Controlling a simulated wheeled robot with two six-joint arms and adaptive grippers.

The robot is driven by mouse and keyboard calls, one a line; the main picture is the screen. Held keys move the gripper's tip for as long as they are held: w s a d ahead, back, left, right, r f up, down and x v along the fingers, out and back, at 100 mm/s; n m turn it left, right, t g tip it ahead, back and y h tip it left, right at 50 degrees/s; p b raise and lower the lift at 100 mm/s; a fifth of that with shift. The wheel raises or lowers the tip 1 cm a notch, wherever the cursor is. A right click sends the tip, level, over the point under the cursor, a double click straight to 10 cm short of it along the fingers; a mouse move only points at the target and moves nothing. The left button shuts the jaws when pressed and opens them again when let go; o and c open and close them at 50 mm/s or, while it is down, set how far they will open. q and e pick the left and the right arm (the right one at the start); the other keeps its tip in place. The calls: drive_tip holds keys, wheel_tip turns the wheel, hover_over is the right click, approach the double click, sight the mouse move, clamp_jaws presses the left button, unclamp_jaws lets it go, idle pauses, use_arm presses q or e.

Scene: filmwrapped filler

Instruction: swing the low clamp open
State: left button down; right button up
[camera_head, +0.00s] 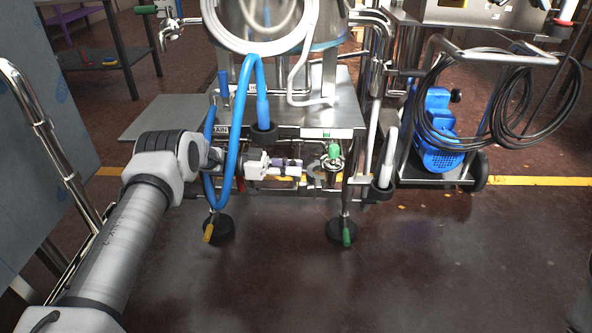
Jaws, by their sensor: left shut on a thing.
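My left arm comes in from the left, and its wrist passes behind a blue hose (230,135). My left gripper (303,171) is low at the front of the steel filler frame, beneath its shelf. It is shut on a small metal part among the pipe fittings, which seems to be the low clamp; the fingers and fittings hide most of it. I cannot tell how far the clamp is open. A round fitting with a green handle (333,152) is just right of the fingertips. My right gripper is not in view.
The filler's steel shelf (345,105) overhangs the fittings. Its feet have yellow (208,232) and green (346,236) tabs. A trolley with a blue pump (437,130) and coiled black hose (432,95) stands right. The front floor (400,275) is clear.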

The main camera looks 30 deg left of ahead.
use_arm(q)
drive_tip(key=shift+w+r, duration=0.15)
drive_tip(key=c, duration=1.1)
unclamp_jaws()
drive_tip(key=shift+d, duration=0.1)
drive_tip(key=v, duration=1.2)
drive_tip(key=shift+c, duration=0.3)
